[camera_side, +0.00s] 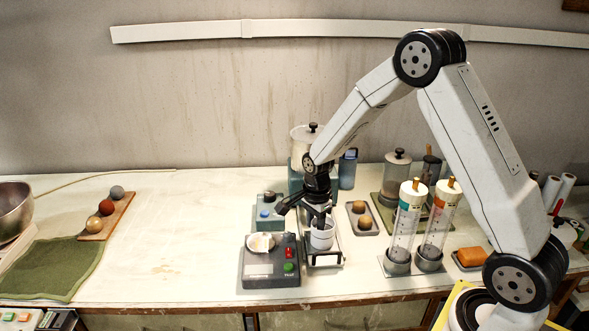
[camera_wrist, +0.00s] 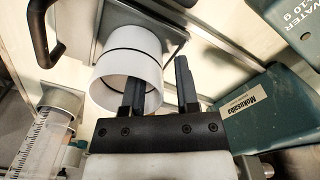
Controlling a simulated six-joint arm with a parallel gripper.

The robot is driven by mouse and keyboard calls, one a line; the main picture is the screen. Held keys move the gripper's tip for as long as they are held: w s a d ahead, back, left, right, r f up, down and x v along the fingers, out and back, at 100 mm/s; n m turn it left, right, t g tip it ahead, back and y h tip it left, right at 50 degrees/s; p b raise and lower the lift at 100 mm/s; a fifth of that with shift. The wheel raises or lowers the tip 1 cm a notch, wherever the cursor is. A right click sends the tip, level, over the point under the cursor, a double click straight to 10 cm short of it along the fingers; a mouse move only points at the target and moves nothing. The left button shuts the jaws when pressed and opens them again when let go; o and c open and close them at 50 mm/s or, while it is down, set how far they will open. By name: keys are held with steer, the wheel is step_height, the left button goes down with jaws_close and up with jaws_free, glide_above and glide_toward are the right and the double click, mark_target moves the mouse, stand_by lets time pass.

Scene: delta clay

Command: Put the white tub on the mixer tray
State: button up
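The white tub (camera_side: 322,238) is an open, upright cylinder with a dark line around it; it also shows in the wrist view (camera_wrist: 128,72). It stands at a metal tray with a black handle (camera_side: 325,264), just right of a dark grey device. I cannot tell for sure which part is the mixer tray. My gripper (camera_side: 318,222) points down at the tub. In the wrist view my gripper (camera_wrist: 160,90) is open: one finger reaches into the tub's mouth, the other is outside its wall, with a gap. The tub's underside is hidden.
The dark grey device (camera_side: 262,282) has red and green buttons and a white dish (camera_side: 260,244). A teal box (camera_side: 270,211) is behind it. Two clear cylinders (camera_side: 404,225) stand close on the right. The table's left middle is clear.

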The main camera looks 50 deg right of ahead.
step_height(320, 180, up, 11)
steer(key=shift+r, duration=0.15)
stand_by(0.4)
steer(key=shift+a, duration=0.1)
stand_by(0.4)
steer(key=s+a+f+n+t, duration=0.1)
steer(key=s+a+f+n, duration=0.1)
steer(key=s+a+n, duration=0.2)
steer(key=s+a+f+n+t, duration=0.1)
steer(key=s+a+n, duration=0.3)
steer(key=s+n, duration=0.6)
steer(key=shift+s+a+f+n+t, duration=0.15)
steer(key=shift+a+f+n+t, duration=0.3)
steer(key=shift+n, duration=2.55)
steer(key=shift+d+f, duration=0.1)
steer(key=shift+d, duration=0.05)
steer(key=shift+c, duration=0.3)
